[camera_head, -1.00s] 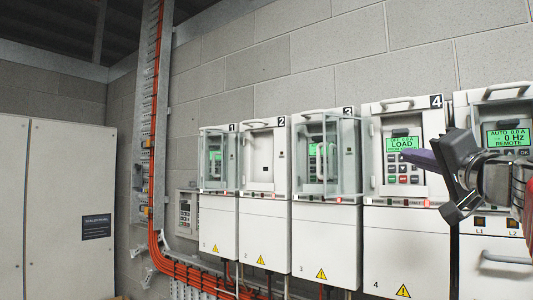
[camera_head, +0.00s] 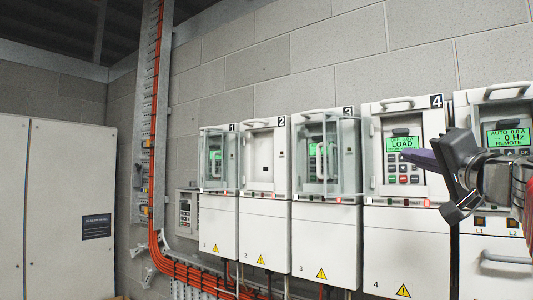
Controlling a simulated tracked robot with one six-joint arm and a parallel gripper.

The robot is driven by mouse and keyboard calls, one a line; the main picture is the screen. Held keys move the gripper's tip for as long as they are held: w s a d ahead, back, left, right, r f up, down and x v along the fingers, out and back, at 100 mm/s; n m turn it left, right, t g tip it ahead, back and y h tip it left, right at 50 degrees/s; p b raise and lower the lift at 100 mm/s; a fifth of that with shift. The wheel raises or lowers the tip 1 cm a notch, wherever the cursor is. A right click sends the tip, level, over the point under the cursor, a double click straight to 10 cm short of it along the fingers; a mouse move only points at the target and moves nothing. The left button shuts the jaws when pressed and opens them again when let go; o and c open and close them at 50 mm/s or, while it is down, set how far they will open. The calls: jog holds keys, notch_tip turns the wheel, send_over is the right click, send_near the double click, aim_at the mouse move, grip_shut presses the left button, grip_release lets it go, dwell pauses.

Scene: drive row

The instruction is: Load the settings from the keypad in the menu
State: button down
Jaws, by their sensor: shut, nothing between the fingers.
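The keypad (camera_head: 403,160) sits in the open front of drive 4 (camera_head: 408,245). Its green screen (camera_head: 403,145) reads LOAD in large letters, with smaller lines above and below that are hard to read. Several grey keys and a red key show below the screen. My gripper (camera_head: 412,158) comes in from the right, its dark fingers shut and empty. The fingertips point left in front of the keypad's right side and overlap it in the picture. I cannot tell whether they touch a key.
Drives 1 (camera_head: 217,225), 2 (camera_head: 264,230) and 3 (camera_head: 327,240) stand to the left; 1 and 3 have clear covers. Another drive at right shows a green screen (camera_head: 508,138) reading AUTO, 0 Hz, REMOTE. Orange cables (camera_head: 153,150) run up the wall. A grey cabinet (camera_head: 55,190) stands far left.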

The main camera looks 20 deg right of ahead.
aim_at(394, 158)
jog(key=w+a, duration=0.1)
jog(key=a, duration=0.5)
jog(key=shift+w+a, duration=0.2)
jog(key=shift+w, duration=0.1)
jog(key=shift+d, duration=0.1)
jog(key=shift+w+d, duration=0.9)
jog(key=shift+d, duration=0.25)
jog(key=shift+w+d, duration=0.95)
jog(key=shift+d, duration=0.25)
jog(key=shift+w+d, duration=0.9)
jog(key=shift+d, duration=0.25)
jog(key=shift+w+d, duration=0.15)
jog(key=shift+w+d, duration=0.15)
jog(key=shift+d, duration=0.05)
